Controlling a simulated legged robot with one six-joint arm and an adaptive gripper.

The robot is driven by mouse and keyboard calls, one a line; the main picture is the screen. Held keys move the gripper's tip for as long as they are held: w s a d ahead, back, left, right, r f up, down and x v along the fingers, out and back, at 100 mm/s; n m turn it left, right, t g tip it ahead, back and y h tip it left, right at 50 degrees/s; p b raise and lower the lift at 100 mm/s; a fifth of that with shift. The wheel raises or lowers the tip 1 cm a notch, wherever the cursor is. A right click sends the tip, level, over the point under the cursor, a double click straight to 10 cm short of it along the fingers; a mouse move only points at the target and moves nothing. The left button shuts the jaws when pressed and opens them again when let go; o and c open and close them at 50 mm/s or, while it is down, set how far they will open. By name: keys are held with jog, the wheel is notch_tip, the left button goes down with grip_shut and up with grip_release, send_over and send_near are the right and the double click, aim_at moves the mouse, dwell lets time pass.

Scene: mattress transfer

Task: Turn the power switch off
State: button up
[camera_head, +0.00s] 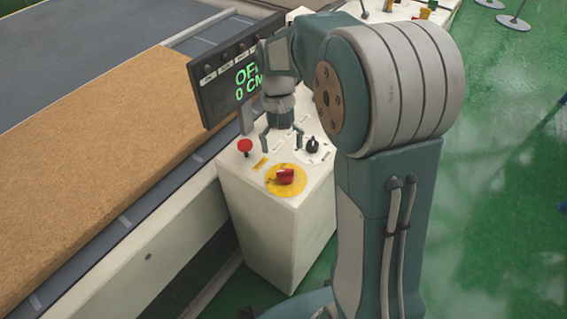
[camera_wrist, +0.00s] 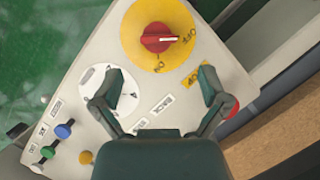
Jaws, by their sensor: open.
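The control box (camera_head: 262,222) stands beside the conveyor. On its top is a red rotary switch (camera_head: 285,177) on a round yellow plate (camera_head: 272,188); the wrist view also shows the red switch (camera_wrist: 160,38). A black knob (camera_head: 312,146) sits on a white dial (camera_wrist: 92,76), partly hidden by a finger in the wrist view. A red push button (camera_head: 245,146) is at the left. My gripper (camera_head: 282,146) is open and empty above the panel, between the red button and the black knob.
A display (camera_head: 225,75) reading "OFF" and "0 CM" stands behind the panel, close to my arm. A brown mattress (camera_head: 95,170) lies on the conveyor at the left. Green floor (camera_head: 500,220) is open at the right.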

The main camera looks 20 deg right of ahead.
jog(key=v, duration=0.5)
dwell(0.3)
jog(key=s+r+t, duration=0.2)
jog(key=s+t, duration=0.3)
jog(key=s, duration=0.4)
jog(key=s+r+n+t, duration=0.1)
jog(key=s+r+t, duration=0.1)
jog(key=s+t, duration=0.3)
jog(key=s, duration=0.4)
jog(key=shift+s+a+r+n+h, duration=0.2)
jog(key=shift+s+r+n+h, duration=0.1)
jog(key=shift+s+r, duration=0.05)
dwell(0.4)
